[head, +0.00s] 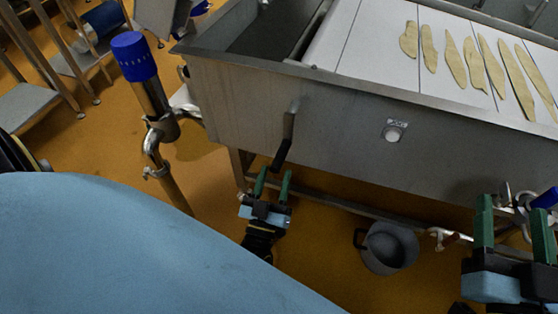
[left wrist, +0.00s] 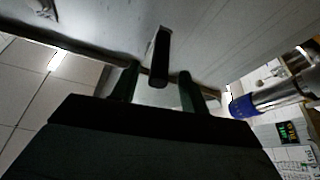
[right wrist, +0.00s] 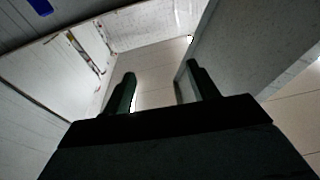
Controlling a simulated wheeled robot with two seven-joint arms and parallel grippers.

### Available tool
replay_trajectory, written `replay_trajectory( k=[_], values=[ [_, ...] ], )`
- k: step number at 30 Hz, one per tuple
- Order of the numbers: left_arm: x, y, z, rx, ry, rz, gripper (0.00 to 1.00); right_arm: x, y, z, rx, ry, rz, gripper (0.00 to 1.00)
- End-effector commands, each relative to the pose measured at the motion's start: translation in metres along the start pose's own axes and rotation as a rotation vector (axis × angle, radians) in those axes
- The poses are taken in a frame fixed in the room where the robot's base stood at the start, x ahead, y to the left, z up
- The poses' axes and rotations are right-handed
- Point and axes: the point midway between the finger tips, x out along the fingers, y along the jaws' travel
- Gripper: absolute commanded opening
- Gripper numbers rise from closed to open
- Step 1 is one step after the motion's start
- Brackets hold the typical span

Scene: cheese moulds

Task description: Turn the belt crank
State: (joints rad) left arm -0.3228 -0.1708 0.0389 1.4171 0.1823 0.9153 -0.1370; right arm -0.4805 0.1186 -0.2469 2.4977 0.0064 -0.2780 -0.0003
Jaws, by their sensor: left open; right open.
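The belt crank (head: 288,137) is a dark metal arm with a handle on the front wall of the steel vat, below its left part. Its handle hangs down and leans a little to the left. My left gripper (head: 272,184) is open just below the handle, with its green fingertips near the handle's lower end. In the left wrist view the dark handle (left wrist: 160,58) shows ahead between the two fingers (left wrist: 157,84); whether they touch it I cannot tell. My right gripper (head: 515,222) is open and empty at the lower right, in front of the vat.
The steel vat (head: 240,105) has a white belt (head: 375,45) with several pale strips. A round button (head: 393,132) is on its front. A grey bucket (head: 389,247) stands on the orange floor. A blue-capped pipe (head: 135,57) stands left of the vat.

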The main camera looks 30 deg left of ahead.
Motion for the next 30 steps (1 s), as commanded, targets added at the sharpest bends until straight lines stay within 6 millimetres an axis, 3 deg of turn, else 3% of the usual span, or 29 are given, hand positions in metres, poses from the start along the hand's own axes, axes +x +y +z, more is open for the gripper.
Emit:
replay_trajectory(
  k=[3, 9, 20, 30],
  values=[
    [0.022, 0.0, 0.001, 0.0, 0.003, 0.001, 0.45, 0.0, -0.003, -0.013, 0.004, 0.089, -0.006, 0.59],
    [0.043, -0.001, 0.001, 0.001, 0.0, 0.001, 0.45, -0.002, -0.006, -0.03, 0.009, 0.192, -0.014, 0.59],
    [0.049, 0.0, 0.001, 0.001, -0.002, 0.001, 0.45, -0.003, -0.006, -0.035, 0.011, 0.219, -0.016, 0.59],
    [0.048, 0.0, 0.001, 0.0, -0.002, 0.001, 0.02, -0.003, -0.006, -0.035, 0.01, 0.219, -0.016, 0.59]
  ],
)
